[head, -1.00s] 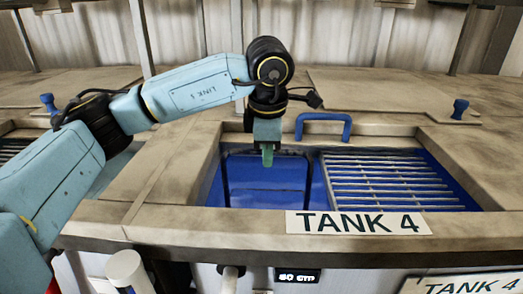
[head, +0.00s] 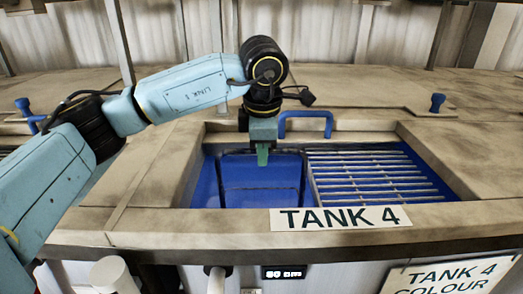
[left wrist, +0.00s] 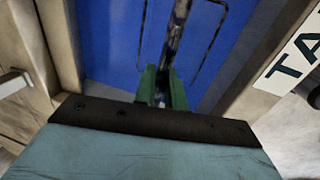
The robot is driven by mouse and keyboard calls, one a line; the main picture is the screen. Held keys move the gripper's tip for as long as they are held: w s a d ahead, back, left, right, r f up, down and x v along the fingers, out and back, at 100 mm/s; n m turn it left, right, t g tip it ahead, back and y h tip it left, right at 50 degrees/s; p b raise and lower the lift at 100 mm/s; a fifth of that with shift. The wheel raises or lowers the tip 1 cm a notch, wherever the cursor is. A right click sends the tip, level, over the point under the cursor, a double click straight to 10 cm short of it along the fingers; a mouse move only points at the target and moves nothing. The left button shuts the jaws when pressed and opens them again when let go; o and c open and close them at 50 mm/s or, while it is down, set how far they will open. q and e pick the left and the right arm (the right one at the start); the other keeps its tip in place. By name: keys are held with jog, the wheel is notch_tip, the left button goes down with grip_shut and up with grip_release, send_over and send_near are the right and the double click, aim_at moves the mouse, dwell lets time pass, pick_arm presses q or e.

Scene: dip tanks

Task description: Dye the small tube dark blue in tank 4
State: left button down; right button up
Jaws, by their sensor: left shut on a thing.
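Tank 4 (head: 225,222) is an open tank of blue liquid (head: 225,180), with a white "TANK 4" sign (head: 341,218) on its front rim. My left gripper (head: 263,156) points down over the left part of the opening. In the left wrist view, its green fingers (left wrist: 161,90) are shut on the small tube (left wrist: 178,30), a grey, dark-mottled rod running out of the top of the picture. I cannot make out the tube in the head view, nor tell how deep it is. My right gripper is not in view.
A slatted metal rack (head: 375,178) covers the opening's right side. A blue handle (head: 305,122) stands behind the opening. A dark frame outline (head: 262,186) shows in the liquid. A small display (head: 284,272) and a "TANK 4 COLOUR" sign (head: 450,278) are on the front.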

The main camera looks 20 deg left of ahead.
aim_at(241, 150)
pick_arm(q)
jog(key=shift+s+a+b, duration=0.15)
jog(key=shift+s+a, duration=0.15)
jog(key=shift+a, duration=0.35)
jog(key=shift+s+a+b, duration=0.1)
jog(key=shift+s+a, duration=0.25)
jog(key=shift+a, duration=0.3)
jog(key=shift+s+a+b, duration=0.15)
jog(key=shift+s+a, duration=0.15)
jog(key=shift+a, duration=0.35)
jog(key=shift+w+d, duration=0.25)
jog(key=shift+d, duration=0.3)
jog(key=shift+w+d, duration=0.25)
jog(key=shift+d, duration=0.35)
jog(key=shift+w+d+p, duration=0.2)
jog(key=shift+w+d, duration=0.1)
jog(key=shift+d, duration=0.25)
jog(key=shift+w+d+p, duration=0.2)
jog(key=shift+w+d, duration=0.05)
jog(key=shift+d, duration=0.3)
jog(key=shift+s+a+b, duration=0.15)
jog(key=shift+s+a, duration=0.1)
jog(key=shift+a, duration=0.35)
jog(key=shift+s+a+b, duration=0.15)
jog(key=shift+s+a, duration=0.1)
jog(key=shift+a, duration=0.35)
jog(key=shift+d, duration=0.1)
